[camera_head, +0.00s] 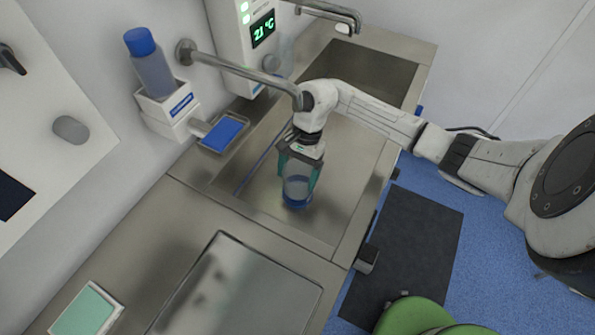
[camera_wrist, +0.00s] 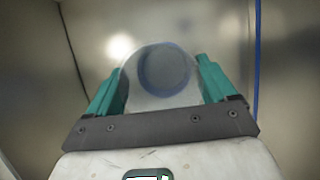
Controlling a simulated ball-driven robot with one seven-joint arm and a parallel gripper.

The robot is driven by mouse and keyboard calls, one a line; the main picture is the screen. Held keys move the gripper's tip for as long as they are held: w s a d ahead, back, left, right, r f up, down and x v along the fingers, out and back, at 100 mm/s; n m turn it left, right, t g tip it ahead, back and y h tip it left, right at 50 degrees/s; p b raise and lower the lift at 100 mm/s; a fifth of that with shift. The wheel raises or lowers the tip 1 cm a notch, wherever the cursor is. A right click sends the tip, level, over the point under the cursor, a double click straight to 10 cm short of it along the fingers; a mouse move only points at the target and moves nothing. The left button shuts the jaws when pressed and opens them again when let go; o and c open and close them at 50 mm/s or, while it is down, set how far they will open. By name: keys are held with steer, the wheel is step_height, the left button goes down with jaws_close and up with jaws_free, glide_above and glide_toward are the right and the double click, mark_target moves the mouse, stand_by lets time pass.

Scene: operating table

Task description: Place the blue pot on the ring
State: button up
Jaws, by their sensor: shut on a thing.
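The blue pot (camera_head: 297,190) is a clear cup with a blue lower part, and it is over the near sink basin in the head view. My gripper (camera_head: 300,172) is shut on it from above, with a teal finger on each side. In the wrist view the pot (camera_wrist: 165,72) sits between the two teal fingers of my gripper (camera_wrist: 160,85), showing its round blue-grey base inside. I cannot tell whether the pot touches the basin floor. I cannot make out a ring for certain in either view.
Taps (camera_head: 240,72) reach over the basins from the wall. A soap bottle (camera_head: 149,65) stands in a wall holder, with a blue sponge (camera_head: 222,133) in a tray beside it. A metal plate (camera_head: 240,290) lies on the near counter by a green pad (camera_head: 86,311).

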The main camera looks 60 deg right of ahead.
steer(key=shift+f+b, duration=0.3)
steer(key=shift+b, duration=0.1)
steer(key=o, duration=1.2)
steer(key=shift+r, duration=0.1)
steer(key=d+r+b, duration=0.1)
steer(key=d, duration=0.3)
steer(key=d+r+b, duration=0.2)
steer(key=d, duration=0.3)
steer(key=d+r+b, duration=0.1)
steer(key=d+r, duration=0.1)
steer(key=d, duration=0.3)
steer(key=shift+w, duration=0.25)
